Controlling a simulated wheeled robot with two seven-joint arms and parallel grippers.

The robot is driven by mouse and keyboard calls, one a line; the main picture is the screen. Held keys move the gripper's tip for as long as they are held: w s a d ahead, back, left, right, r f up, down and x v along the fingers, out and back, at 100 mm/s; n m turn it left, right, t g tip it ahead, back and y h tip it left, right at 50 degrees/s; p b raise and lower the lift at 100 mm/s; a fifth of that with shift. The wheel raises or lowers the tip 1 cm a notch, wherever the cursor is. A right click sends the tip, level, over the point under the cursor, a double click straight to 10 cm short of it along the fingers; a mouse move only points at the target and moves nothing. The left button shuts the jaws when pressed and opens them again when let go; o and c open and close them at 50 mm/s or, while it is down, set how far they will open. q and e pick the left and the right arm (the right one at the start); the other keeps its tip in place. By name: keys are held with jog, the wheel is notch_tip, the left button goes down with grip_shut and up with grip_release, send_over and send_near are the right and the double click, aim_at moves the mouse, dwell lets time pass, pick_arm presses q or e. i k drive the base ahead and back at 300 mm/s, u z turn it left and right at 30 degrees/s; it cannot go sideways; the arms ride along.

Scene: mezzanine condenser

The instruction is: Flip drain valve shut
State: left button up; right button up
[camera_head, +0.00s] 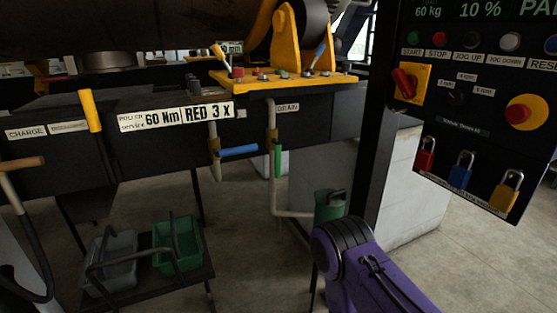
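The drain valve is on a thin pale pipe beside the DRAIN label (287,107), under the yellow plate. Its green lever (277,160) hangs straight down, along the pipe, from a brass-coloured body (272,138). The pipe (275,200) runs down and bends right towards a dark green container (329,205). To its left, a second valve has a blue lever (238,151) pointing right, across its pipe. A purple arm link of mine comes in from the bottom right, below the valves. Neither gripper shows, and nothing of mine touches the valve.
A control panel (480,130) with padlocks and a dark post (377,150) stand right of the valve. A low stand (150,280) with grey (110,265) and green (178,245) baskets is lower left. A yellow handle (90,110) sticks up by the CHARGE label.

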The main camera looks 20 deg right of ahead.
aim_at(277, 144)
jog(key=k, duration=0.65)
jog(key=u, duration=0.6)
jog(key=i, duration=1.5)
jog(key=z, duration=0.75)
